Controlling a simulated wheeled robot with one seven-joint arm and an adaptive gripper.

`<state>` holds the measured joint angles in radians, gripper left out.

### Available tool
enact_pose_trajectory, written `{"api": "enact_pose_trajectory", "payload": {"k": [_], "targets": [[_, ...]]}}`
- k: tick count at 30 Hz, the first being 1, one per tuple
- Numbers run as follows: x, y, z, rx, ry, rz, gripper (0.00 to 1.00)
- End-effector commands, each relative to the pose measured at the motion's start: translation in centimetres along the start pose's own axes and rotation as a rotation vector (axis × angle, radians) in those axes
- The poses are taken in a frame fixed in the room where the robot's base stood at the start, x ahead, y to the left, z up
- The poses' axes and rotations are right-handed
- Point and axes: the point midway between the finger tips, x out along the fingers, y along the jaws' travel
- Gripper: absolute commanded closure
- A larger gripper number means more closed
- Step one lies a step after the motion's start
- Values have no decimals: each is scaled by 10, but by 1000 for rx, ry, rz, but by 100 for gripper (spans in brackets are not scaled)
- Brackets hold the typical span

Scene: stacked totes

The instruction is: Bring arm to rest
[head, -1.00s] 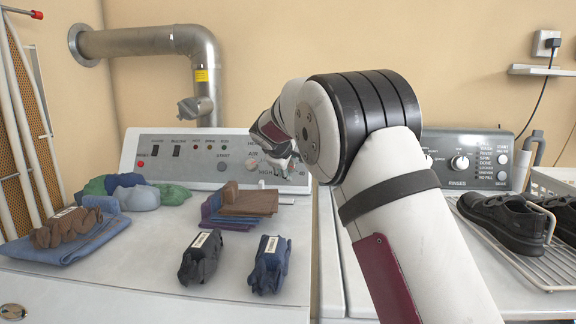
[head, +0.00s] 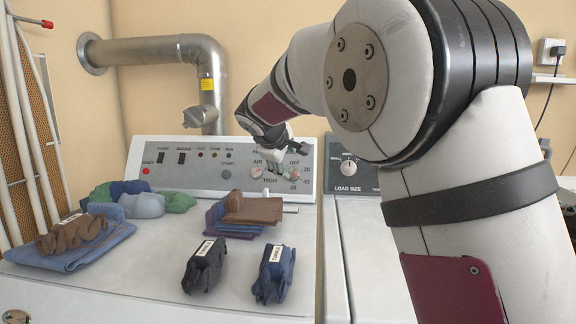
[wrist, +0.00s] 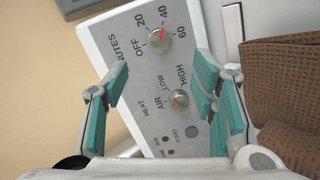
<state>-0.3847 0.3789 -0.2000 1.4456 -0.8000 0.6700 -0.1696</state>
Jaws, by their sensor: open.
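My arm shows large at the right of the head view. My gripper (head: 281,163) is near the right end of the dryer control panel (head: 190,168), in front of its knobs. In the wrist view my gripper (wrist: 165,100) has its teal-padded fingers spread wide with nothing between them. Beyond the fingers are the timer knob (wrist: 159,40) and the heat knob (wrist: 179,99). I cannot tell exactly how far the fingers are from the panel, but neither knob is gripped.
Folded brown cloth (head: 254,210) lies on a stack close to the gripper. A black bundle (head: 204,266) and a blue bundle (head: 273,274) lie nearer the front. A brown bundle (head: 72,234) on blue cloth is at left. A washer panel (head: 348,168) stands behind my arm.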

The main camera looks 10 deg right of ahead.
Motion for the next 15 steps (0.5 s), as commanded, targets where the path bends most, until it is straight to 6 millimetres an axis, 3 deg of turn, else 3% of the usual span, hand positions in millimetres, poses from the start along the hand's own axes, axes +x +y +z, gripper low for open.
{"api": "enact_pose_trajectory", "payload": {"k": [12, 15], "targets": [[-7, 0, 0, 0, 0, 0, 48], [-11, 1, 9, 18, -10, -10, 48]]}}
